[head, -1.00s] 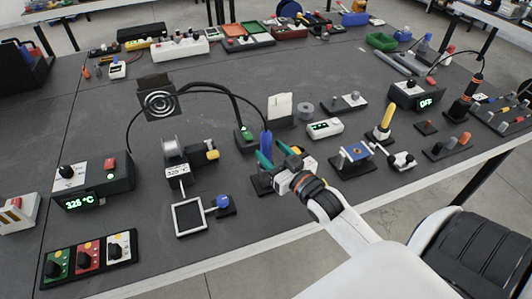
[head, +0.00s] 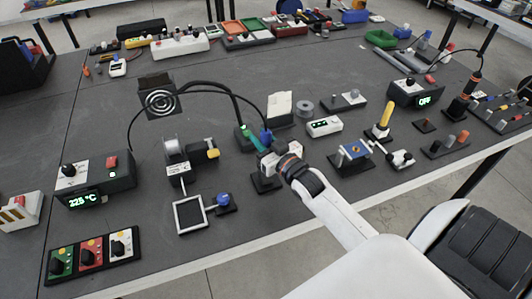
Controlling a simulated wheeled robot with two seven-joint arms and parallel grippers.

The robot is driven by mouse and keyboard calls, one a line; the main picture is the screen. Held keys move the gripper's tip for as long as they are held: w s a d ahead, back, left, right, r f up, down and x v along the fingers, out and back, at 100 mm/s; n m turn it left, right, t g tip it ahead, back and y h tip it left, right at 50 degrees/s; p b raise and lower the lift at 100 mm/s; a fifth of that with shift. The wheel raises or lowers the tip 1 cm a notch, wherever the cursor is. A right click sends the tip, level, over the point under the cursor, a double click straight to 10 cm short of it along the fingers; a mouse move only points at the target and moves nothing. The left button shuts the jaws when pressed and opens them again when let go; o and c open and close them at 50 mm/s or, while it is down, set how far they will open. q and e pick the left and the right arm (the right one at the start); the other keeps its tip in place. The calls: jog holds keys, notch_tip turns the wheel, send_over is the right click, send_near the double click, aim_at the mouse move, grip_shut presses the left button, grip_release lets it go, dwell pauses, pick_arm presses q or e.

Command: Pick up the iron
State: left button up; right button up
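The soldering iron (head: 265,136) has a blue handle with a black cable arching from its top. It stands near the table's middle, above a black stand base (head: 265,184). My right gripper (head: 258,142) is at the handle, with a teal finger at its left side. The other finger is mostly hidden, so I cannot tell whether the fingers are closed on the handle. The iron's lower part is hidden behind the gripper. My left gripper is not in view.
A lit temperature station (head: 95,182) stands at the left, and a round black fan-like unit (head: 159,102) behind. A white block (head: 280,107) and a small white meter (head: 324,126) stand close behind the iron. A blue-topped fixture (head: 355,152) is right of my gripper.

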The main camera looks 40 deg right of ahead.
jog(key=shift+c, duration=1.1)
jog(key=shift+r, duration=0.15)
notch_tip(320, 180, up, 10)
jog(key=shift+p, duration=0.3)
